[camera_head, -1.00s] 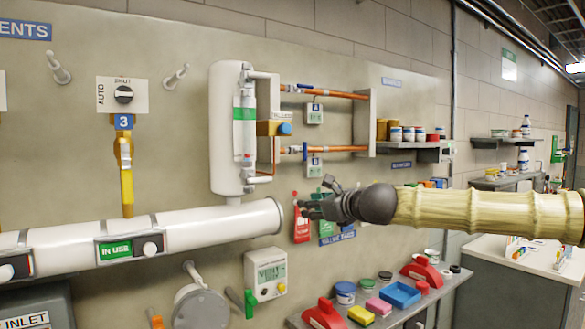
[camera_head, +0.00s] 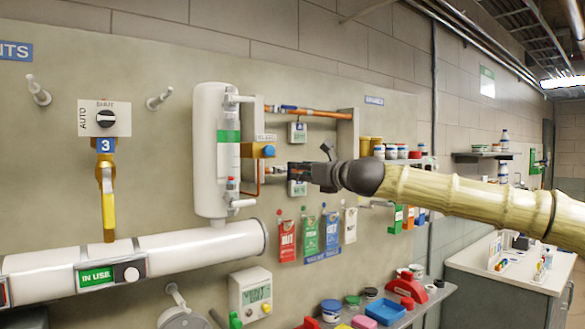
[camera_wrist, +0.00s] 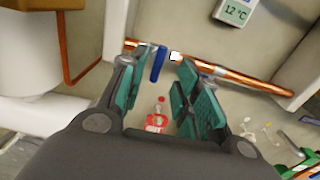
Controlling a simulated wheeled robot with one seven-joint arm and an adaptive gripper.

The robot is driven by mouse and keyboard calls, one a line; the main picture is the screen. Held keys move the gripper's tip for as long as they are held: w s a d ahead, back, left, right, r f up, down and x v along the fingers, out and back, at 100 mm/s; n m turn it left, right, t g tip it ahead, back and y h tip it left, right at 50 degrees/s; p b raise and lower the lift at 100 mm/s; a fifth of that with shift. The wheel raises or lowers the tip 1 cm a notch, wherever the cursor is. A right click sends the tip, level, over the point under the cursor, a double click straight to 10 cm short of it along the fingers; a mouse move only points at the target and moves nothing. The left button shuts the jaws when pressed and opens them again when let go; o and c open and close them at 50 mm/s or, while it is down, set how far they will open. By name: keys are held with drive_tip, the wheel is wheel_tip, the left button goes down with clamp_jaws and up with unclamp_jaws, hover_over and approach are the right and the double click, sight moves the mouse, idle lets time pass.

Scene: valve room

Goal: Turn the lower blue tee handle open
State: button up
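The lower blue tee handle (camera_wrist: 158,64) stands crosswise to its copper pipe (camera_wrist: 235,77) in the wrist view. My gripper (camera_wrist: 158,72) is open, with one teal-padded finger on each side of the handle. Gaps show between the handle and both fingers, so I see no grip on it. In the head view my gripper (camera_head: 305,175) is at the lower pipe and hides the lower handle. The upper copper pipe (camera_head: 325,113) has its own blue handle (camera_head: 289,107), which lies roughly along the pipe.
A grey upright (camera_head: 347,130) bounds the pipes at right. Coloured tags (camera_head: 310,236) hang below. A digital display (camera_wrist: 236,11) is above the lower pipe.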

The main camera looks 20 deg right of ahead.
sight(291, 170)
drive_tip(key=shift+p+x, duration=0.65)
drive_tip(key=shift+x, duration=1.7)
clamp_jaws()
